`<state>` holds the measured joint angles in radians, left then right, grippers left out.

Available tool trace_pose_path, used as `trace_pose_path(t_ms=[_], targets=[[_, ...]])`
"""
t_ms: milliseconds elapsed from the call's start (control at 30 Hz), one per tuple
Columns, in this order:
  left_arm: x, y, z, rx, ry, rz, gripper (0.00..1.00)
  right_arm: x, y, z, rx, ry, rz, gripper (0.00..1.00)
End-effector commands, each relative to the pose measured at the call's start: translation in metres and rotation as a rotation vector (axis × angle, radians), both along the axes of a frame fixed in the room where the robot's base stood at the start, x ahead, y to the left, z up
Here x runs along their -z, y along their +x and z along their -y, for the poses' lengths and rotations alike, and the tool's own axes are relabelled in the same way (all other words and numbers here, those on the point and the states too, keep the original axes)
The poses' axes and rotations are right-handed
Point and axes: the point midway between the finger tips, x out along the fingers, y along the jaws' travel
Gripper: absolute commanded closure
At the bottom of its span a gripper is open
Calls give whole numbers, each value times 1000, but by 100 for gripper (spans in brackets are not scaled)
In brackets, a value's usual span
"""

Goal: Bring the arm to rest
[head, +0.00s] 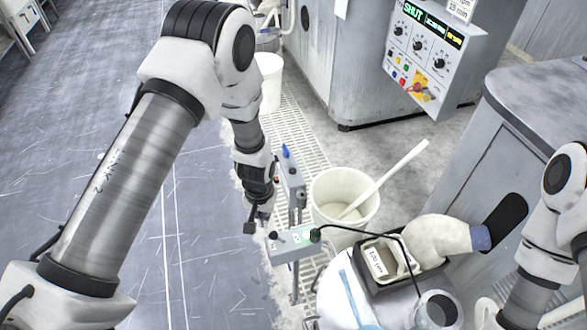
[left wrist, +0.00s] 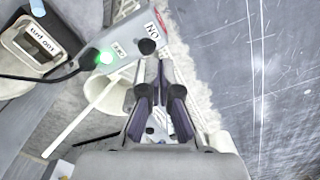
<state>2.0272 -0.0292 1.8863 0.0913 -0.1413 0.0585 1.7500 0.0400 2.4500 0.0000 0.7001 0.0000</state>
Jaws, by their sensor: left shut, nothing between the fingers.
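My left arm comes in from the left in the head view and bends down, with its gripper (head: 259,213) low beside a grey switch box (head: 293,243). In the left wrist view the left gripper's dark fingers (left wrist: 160,75) are together with nothing between them. I cannot tell whether the fingers touch the box. Part of my right arm (head: 560,190) shows at the right edge; its gripper is out of the picture.
A white bucket (head: 345,190) with a pale stick stands right of the left gripper. A black box (head: 388,276) with a label and a cream glove (head: 440,240) lie nearby. A grey cabinet carries a control panel (head: 425,50) reading "SHUT". The floor at left is clear.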

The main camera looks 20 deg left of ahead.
Motion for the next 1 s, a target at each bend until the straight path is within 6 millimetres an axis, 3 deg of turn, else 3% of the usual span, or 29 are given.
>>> trace_pose_path(t_ms=[167,267,367,500,600,667,833,1000], targets=[[2,-2,0,0,0,-6,100,0,0,0,0,0,0,60],[20,-20,-1,-6,-2,-51,100,0,0,0,0,0,0,60],[43,-71,-5,-14,-5,-158,100,0,0,0,0,0,0,60],[70,-177,-12,-2,-4,-264,100,0,0,0,0,0,0,60],[68,-241,-15,29,-8,-237,100,0,0,0,0,0,0,60],[61,-251,-14,48,-11,-179,100,0,0,0,0,0,0,60],[55,-232,-13,80,-9,-19,100,0,0,0,0,0,0,60],[55,-227,-14,84,-8,2,100,0,0,0,0,0,0,60]])
